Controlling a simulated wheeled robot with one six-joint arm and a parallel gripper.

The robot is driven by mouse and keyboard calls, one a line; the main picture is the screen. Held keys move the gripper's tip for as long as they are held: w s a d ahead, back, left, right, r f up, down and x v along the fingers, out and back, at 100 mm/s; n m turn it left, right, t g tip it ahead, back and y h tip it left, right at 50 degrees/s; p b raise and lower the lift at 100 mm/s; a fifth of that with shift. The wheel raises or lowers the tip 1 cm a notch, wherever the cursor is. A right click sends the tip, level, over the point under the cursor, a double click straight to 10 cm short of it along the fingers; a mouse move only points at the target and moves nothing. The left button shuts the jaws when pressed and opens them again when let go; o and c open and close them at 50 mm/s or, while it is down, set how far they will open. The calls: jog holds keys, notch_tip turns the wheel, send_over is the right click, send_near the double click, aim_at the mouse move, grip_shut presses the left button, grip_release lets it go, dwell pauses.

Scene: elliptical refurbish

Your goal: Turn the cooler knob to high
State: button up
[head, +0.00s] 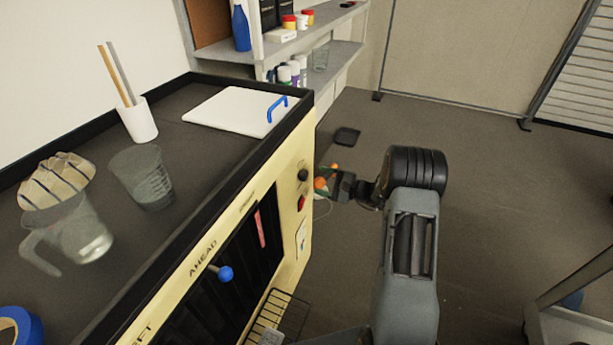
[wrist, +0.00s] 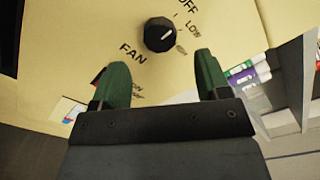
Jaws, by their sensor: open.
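A round black knob (wrist: 159,34) with a white pointer line sits on a cream panel in the wrist view. "FAN", "OFF" and "LOW" are printed around it, with a small unreadable mark below "LOW". The pointer faces roughly right, on the LOW side; its exact setting is hard to tell. In the head view the likely same knob (head: 302,175) is on the console's right end. My gripper (wrist: 168,80) is open, its two green fingers apart and nothing between them. The knob lies beyond the fingertips, apart from them. In the head view my gripper (head: 326,184) is beside the panel.
A red button (head: 301,203) sits below the knob. A blue-balled lever (head: 225,273) sticks out of the console front. The dark countertop (head: 190,205) holds a jug, a beaker and a white cup. Shelves (head: 330,62) stand behind.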

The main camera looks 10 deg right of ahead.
aim_at(306, 176)
jog(key=shift+x, duration=3)
jog(key=c, duration=0.9)
